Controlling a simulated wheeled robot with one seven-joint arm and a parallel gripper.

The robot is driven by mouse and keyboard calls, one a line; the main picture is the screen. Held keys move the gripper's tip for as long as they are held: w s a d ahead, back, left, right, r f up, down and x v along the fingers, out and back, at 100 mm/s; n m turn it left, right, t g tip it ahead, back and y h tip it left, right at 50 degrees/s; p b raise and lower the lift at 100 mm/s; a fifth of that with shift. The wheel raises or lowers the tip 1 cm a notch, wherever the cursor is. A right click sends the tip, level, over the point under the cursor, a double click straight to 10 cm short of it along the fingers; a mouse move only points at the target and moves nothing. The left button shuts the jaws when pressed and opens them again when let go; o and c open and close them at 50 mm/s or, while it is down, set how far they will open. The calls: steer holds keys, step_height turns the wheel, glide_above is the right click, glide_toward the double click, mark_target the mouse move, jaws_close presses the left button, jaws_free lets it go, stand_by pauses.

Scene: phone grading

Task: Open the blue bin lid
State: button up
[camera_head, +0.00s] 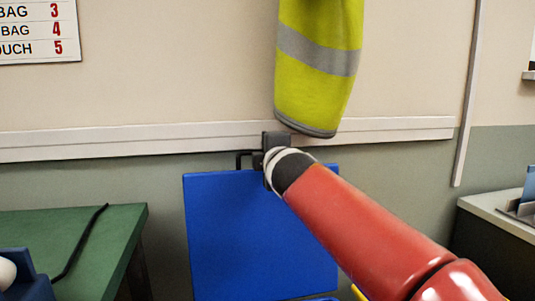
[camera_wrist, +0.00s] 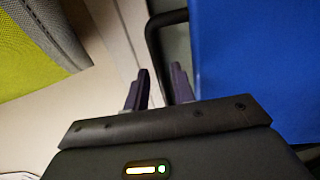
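The blue bin lid (camera_head: 255,235) stands upright in the head view, its broad face toward the camera. It also fills the right of the wrist view (camera_wrist: 260,60). A black bar handle (camera_head: 240,158) sits at its top edge and shows in the wrist view (camera_wrist: 152,45). My gripper (camera_wrist: 161,80) is at this handle, with one dark finger on each side of the bar. The fingers are apart, with space showing between them. In the head view my wrist hides the fingertips and part of the lid's top edge. The bin below is mostly out of view.
A yellow hi-vis garment (camera_head: 318,65) hangs just above my wrist, in front of a pale wall rail (camera_head: 100,143). A green table (camera_head: 110,235) stands left of the lid. A counter (camera_head: 500,215) stands at the right.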

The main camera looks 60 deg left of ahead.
steer(key=b+v, duration=0.2)
steer(key=v, duration=0.5)
steer(key=shift+d, duration=0.35)
steer(key=w+d+f+m+t+h, duration=0.2)
steer(key=w+d+m+h, duration=0.15)
steer(key=w+d, duration=0.4)
steer(key=w+d+f+m+t+h, duration=0.25)
steer(key=w+d+m, duration=0.2)
steer(key=d, duration=0.55)
steer(key=w+d+f+m+h, duration=0.1)
steer(key=d+f+m+h, duration=0.3)
steer(key=d, duration=0.8)
steer(key=w+d+f+m+h, duration=0.25)
steer(key=d+f+m, duration=0.3)
steer(key=d, duration=0.65)
steer(key=s+d+f+m+g+h, duration=0.1)
steer(key=s+d+f+m+g, duration=0.1)
steer(key=s+d+f+m, duration=0.5)
steer(key=s+d+f+m+g+h, duration=0.2)
steer(key=s+d+f+m, duration=0.5)
steer(key=d, duration=0.7)
steer(key=s+f+g, duration=0.1)
steer(key=s+f, duration=0.1)
steer(key=s, duration=0.1)
steer(key=shift+g, duration=0.35)
